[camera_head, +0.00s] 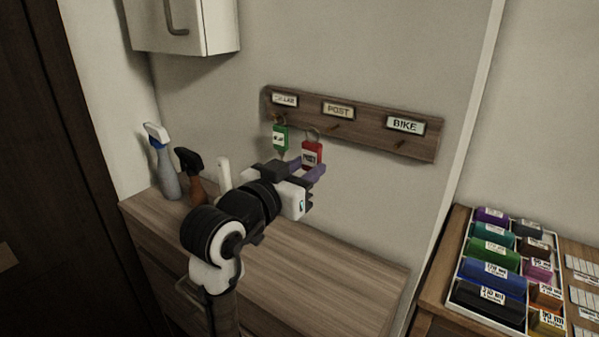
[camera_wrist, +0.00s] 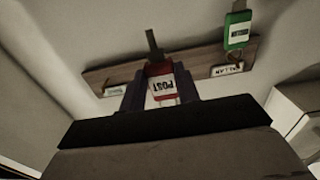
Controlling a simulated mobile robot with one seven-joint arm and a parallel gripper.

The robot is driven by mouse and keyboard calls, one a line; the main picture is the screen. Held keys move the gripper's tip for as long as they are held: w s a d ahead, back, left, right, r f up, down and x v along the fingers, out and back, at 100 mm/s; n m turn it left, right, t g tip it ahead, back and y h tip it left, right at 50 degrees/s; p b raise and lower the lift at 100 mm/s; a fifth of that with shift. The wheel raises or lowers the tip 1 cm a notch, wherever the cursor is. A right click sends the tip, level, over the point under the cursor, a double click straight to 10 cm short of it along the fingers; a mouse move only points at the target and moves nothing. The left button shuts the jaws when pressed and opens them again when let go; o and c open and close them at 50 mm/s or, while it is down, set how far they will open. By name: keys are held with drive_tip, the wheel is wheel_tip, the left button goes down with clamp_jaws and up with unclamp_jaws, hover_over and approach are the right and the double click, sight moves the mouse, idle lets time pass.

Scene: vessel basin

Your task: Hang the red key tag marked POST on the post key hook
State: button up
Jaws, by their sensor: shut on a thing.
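The red key tag (camera_head: 312,152) hangs upright between the purple fingers of my gripper (camera_head: 307,167), which is shut on it. In the wrist view my gripper (camera_wrist: 160,88) holds the red tag (camera_wrist: 161,80), with its POST label upside down. In the head view the tag's ring is just left of the post key hook (camera_head: 334,127), below the POST label (camera_head: 338,110). I cannot tell whether the ring touches the hook. In the wrist view the tag and fingers hide the hook.
The wooden key board (camera_head: 365,117) also bears a BIKE label (camera_head: 405,125) with an empty hook. A green tag (camera_head: 280,138) hangs at the left hook, close to the red tag. Spray bottles (camera_head: 163,165) stand on the dresser (camera_head: 320,270). A tray (camera_head: 463,262) of coloured blocks is at right.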

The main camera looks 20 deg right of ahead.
drive_tip(key=f+b+x, duration=0.1)
drive_tip(key=x, duration=0.6)
drive_tip(key=shift+f, duration=0.3)
idle(0.4)
drive_tip(key=shift+w+d, duration=0.1)
drive_tip(key=shift+d, duration=0.05)
idle(0.4)
drive_tip(key=o, duration=1)
drive_tip(key=shift+o, duration=0.2)
